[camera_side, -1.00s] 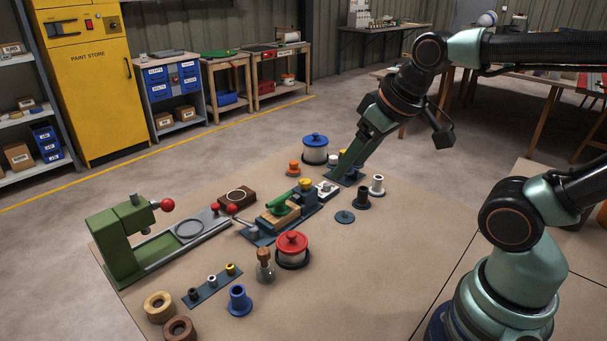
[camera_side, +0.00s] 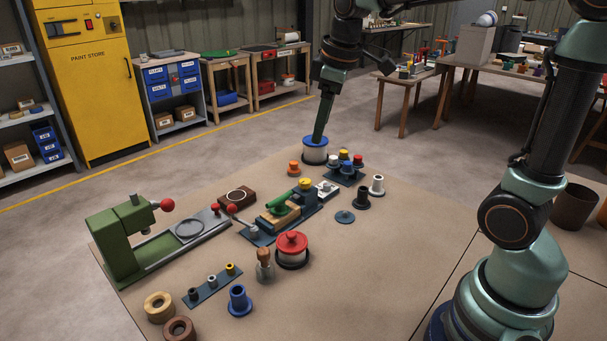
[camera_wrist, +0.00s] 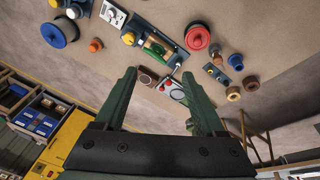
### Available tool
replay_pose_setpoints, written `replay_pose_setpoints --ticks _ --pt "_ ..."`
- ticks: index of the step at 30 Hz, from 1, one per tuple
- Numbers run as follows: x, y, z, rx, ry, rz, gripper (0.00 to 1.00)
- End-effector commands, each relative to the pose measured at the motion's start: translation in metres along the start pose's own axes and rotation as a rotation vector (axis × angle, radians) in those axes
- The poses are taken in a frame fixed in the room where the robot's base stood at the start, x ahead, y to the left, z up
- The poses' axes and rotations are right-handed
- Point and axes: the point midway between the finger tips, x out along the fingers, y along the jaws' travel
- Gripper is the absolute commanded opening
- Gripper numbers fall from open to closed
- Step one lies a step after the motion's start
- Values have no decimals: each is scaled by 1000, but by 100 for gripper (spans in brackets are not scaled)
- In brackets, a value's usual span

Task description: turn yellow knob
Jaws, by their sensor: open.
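A yellow knob (camera_side: 305,184) sits at the far end of the dark plate that bears a green clamp. In the wrist view it is the yellow knob (camera_wrist: 128,38) near the white dial plate, outside the left finger. A second yellow knob (camera_side: 344,154) stands among red, white and blue ones on a small dark base. My gripper (camera_side: 320,138) is open. In the side view its tip overlaps the blue-lidded jar (camera_side: 315,155); contact cannot be told. In the wrist view my gripper (camera_wrist: 159,74) has its fingers apart, with nothing between them.
A red-lidded jar (camera_side: 292,250), an orange knob (camera_side: 294,168) and dark and white spools stand around the plate. A green press (camera_side: 125,240) is at the left. A small rail (camera_side: 212,286) holds a yellow-topped peg. Bare table lies at the front right.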

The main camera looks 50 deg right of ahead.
Motion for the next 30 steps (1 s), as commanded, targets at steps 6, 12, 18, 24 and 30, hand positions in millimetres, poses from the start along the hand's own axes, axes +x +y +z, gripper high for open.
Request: replay_pose_setpoints --ticks 6,12,18,24,30 --pt "33 45 -26 -235 -84 -65 72" --pt "74 82 -37 -449 -137 -142 72" --pt "108 104 -39 -603 -160 -206 72" --pt "122 110 -38 -659 -164 -229 72" --pt "143 106 -32 -661 -166 -233 72"
